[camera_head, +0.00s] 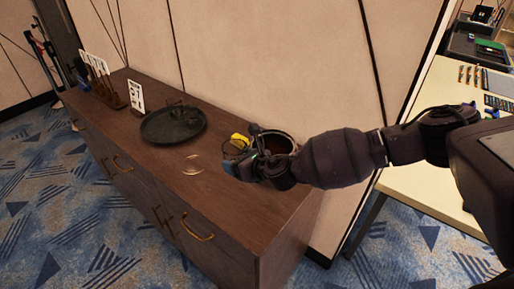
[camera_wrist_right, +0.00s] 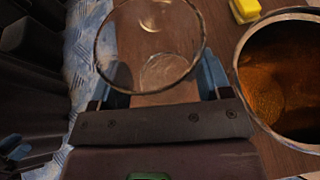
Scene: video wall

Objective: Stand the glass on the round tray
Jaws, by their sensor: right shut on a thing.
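The clear glass (camera_wrist_right: 150,48) is between the blue fingers of my right gripper (camera_wrist_right: 158,82) in the wrist view, its open rim facing the camera. My right gripper also shows in the head view (camera_head: 240,168), low over the front of the wooden cabinet, shut on the glass. A faint clear outline of the glass (camera_head: 192,165) shows just left of the fingers. Whether its base touches the wood I cannot tell. The dark round tray (camera_head: 160,130) lies on the cabinet, left of and beyond the gripper, with a dark object on it. My left gripper is not in view.
A round container with brown inside (camera_wrist_right: 285,75) stands close to the right of the glass in the wrist view. A yellow item (camera_head: 238,141) lies near it. A card (camera_head: 136,95) and a card rack (camera_head: 98,75) stand beyond the tray. Bare wood lies between tray and gripper.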

